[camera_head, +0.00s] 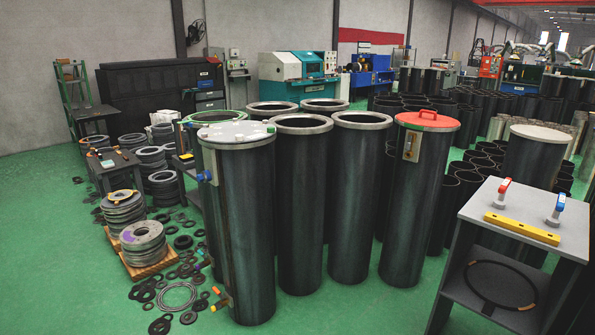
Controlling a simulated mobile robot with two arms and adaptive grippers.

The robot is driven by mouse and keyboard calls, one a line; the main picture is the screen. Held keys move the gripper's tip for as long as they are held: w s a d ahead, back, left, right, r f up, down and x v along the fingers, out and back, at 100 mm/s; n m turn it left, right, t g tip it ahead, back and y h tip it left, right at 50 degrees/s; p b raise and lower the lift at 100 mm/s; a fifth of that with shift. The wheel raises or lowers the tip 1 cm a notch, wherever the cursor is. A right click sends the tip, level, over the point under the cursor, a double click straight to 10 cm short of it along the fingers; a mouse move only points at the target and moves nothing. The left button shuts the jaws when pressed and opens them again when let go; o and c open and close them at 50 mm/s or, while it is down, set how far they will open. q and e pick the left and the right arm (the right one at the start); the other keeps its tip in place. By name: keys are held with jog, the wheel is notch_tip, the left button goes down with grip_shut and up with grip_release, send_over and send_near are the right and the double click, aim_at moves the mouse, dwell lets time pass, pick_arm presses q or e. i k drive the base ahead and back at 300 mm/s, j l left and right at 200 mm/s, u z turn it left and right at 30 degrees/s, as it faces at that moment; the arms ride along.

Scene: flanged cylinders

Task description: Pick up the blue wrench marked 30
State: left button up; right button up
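A blue-handled tool (557,207), possibly the wrench, is on top of the grey stand (475,211) at the right. Its blue end points up and a metallic part is below it. It is too small to read any number on it. Neither of my grippers is in view.
On the same stand are a red-handled tool (503,191) and a yellow bar (521,228); a black ring (501,283) lies on its lower shelf. Tall dark cylinders (358,200) fill the middle. Loose rings litter the floor at left. Green floor (390,312) is clear left of the stand.

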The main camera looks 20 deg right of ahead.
aim_at(553, 221)
jog(key=i+l+z, duration=0.25)
jog(key=i+z, duration=0.2)
jog(key=i, duration=0.2)
jog(key=i+z, duration=0.5)
jog(key=i, duration=0.2)
jog(key=i+j+z, duration=0.3)
jog(key=i+z, duration=0.15)
jog(key=i, duration=0.2)
